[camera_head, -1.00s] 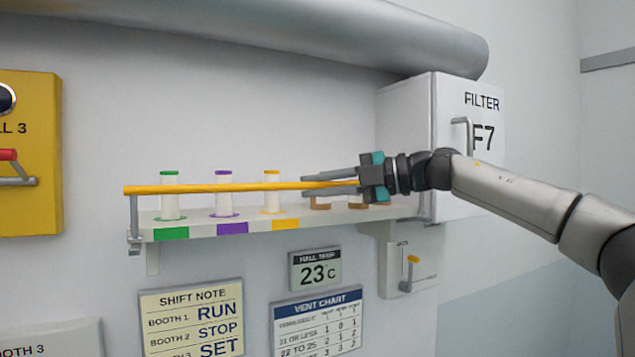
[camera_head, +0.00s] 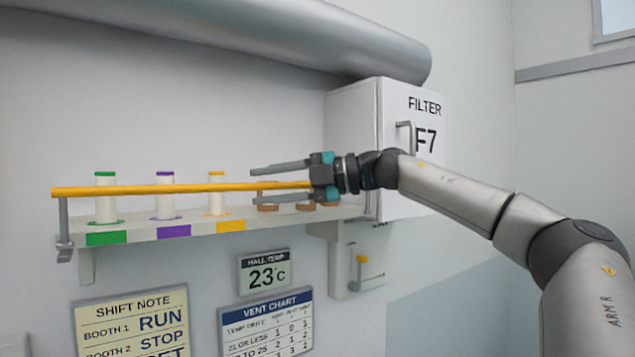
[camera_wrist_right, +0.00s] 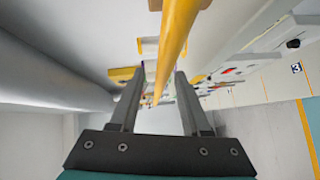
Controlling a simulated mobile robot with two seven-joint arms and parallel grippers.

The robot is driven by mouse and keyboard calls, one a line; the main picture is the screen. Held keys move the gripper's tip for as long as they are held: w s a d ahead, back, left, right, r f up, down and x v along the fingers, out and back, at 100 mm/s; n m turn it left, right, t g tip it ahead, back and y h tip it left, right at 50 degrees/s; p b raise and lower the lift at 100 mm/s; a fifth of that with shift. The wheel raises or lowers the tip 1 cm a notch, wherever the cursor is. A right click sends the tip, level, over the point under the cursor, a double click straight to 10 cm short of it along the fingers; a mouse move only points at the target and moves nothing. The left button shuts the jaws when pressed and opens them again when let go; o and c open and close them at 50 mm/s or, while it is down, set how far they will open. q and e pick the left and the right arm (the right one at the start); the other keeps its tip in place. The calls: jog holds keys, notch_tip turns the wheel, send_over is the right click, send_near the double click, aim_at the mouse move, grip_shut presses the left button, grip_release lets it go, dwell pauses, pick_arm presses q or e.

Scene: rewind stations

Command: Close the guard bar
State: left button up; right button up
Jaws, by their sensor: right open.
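The guard bar (camera_head: 140,190) is a long yellow bar running level along the front of a white shelf (camera_head: 140,237), held by a grey bracket at its left end. Its right end is hidden behind my right gripper. My right gripper (camera_head: 275,183) is open at the bar's right part, its fingers pointing left, one above and one below the bar. In the right wrist view the bar (camera_wrist_right: 174,45) runs between the two open fingers (camera_wrist_right: 162,85); I cannot tell whether they touch it. My left gripper is not in view.
Green, purple and yellow topped white spools (camera_head: 166,198) stand on the shelf behind the bar, with brown pieces (camera_head: 268,207) to their right. A white filter cabinet (camera_head: 352,140) stands close behind my right wrist. A thick grey pipe (camera_head: 250,35) runs above. A small lever (camera_head: 362,270) is below right.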

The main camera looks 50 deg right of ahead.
jog(key=b+v, duration=0.4)
jog(key=v, duration=1)
jog(key=shift+s+b, duration=0.25)
jog(key=shift+b, duration=0.15)
jog(key=shift+d, duration=0.1)
